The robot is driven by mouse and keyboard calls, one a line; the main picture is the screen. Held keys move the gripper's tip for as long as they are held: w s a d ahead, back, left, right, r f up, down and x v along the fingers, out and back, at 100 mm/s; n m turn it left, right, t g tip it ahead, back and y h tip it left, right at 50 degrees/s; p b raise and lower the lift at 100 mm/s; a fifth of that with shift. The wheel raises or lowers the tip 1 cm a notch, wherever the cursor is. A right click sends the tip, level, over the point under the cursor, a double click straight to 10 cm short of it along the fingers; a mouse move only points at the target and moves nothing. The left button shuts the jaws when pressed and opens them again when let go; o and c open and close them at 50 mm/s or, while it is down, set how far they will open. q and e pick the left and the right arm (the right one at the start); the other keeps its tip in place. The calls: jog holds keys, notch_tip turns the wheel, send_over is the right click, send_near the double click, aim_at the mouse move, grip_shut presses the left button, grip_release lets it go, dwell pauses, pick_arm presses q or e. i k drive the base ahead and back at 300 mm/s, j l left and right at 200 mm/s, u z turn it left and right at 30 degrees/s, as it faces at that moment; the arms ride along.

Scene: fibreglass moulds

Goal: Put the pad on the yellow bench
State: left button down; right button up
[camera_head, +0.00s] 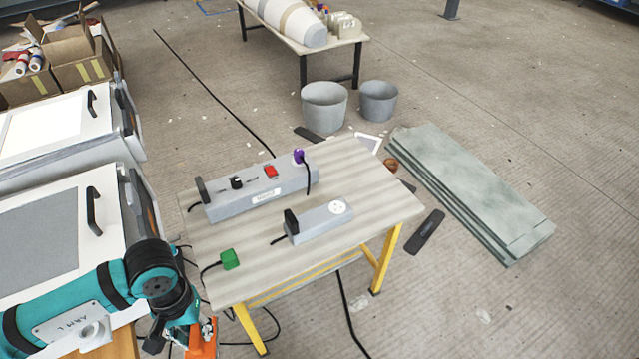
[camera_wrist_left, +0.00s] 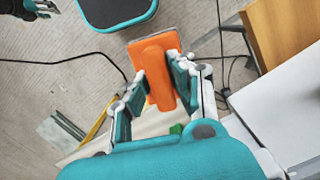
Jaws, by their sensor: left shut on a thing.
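The orange pad (camera_wrist_left: 157,65), with a raised orange grip on its back, is clasped between the fingers of my left gripper (camera_wrist_left: 158,85). In the head view, part of the pad (camera_head: 207,342) shows at the bottom edge, below my left wrist, which hides much of the gripper. The yellow bench (camera_head: 375,190) has a pale striped top and yellow legs. The pad is off the bench's near left corner, apart from its top. My right gripper (camera_wrist_left: 42,9) shows small at the top left of the left wrist view; its opening is unclear.
On the bench are a long grey power box (camera_head: 260,190), a shorter socket box (camera_head: 320,220) and a green block (camera_head: 230,259). The top's right and front parts are bare. White cabinets (camera_head: 60,230) stand left. Black cables cross the floor.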

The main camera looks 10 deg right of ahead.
aim_at(350, 161)
jog(key=i+l, duration=0.5)
jog(key=l, duration=0.25)
jog(key=i+l+z, duration=0.15)
jog(key=i+l, duration=0.35)
jog(key=l, duration=0.2)
jog(key=i+l, duration=0.55)
jog(key=l, duration=0.15)
jog(key=z, duration=0.05)
